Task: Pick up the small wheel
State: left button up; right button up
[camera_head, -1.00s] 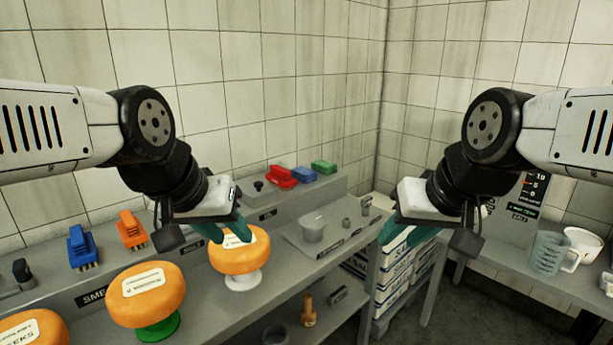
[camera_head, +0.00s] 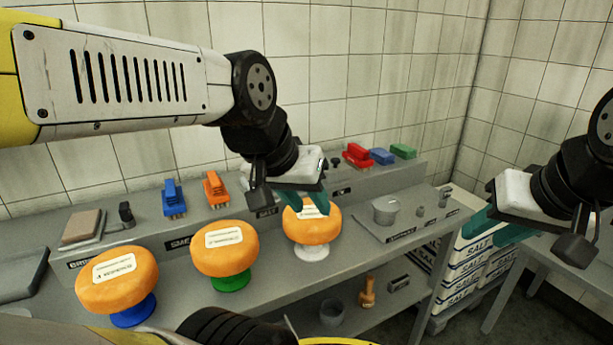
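Three orange cheese wheels with white labels sit on stands on the grey bench: one on a blue stand (camera_head: 117,280), one on a green stand (camera_head: 225,249), one on a white stand (camera_head: 312,231). The white-stand wheel looks smallest, but it is also furthest away. My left gripper (camera_head: 311,205) points down with its teal fingers apart, just over the top of the white-stand wheel, hiding part of its label. Whether they touch it is unclear. Nothing is held. My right gripper (camera_head: 488,230) is at the right, its teal fingers apart and empty, away from the wheels.
Blue (camera_head: 174,198) and orange (camera_head: 216,189) brushes stand behind the wheels. Red (camera_head: 357,155), blue and green brushes lie on the back ledge. A metal pot (camera_head: 385,210) stands right of the wheels. Salt boxes (camera_head: 470,270) are stacked beyond the bench. A lower shelf holds small items.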

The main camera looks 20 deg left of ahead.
aim_at(117, 278)
jog(key=u, duration=2.25)
jog(key=j+z, duration=0.1)
jog(key=z, duration=1.1)
jog(key=k+j+z, duration=0.1)
jog(key=j+z, duration=0.3)
jog(key=k+j+z, duration=0.1)
jog(key=z, duration=0.25)
jog(key=k+j+z, duration=0.15)
jog(key=z, duration=0.25)
jog(key=k+j+z, duration=0.2)
jog(key=z, duration=0.2)
jog(key=k+j+z, duration=0.1)
jog(key=k, duration=0.25)
jog(key=k+j+z, duration=0.1)
jog(key=k+j, duration=0.15)
jog(key=k, duration=0.15)
jog(key=k+j+z, duration=0.1)
jog(key=k, duration=0.25)
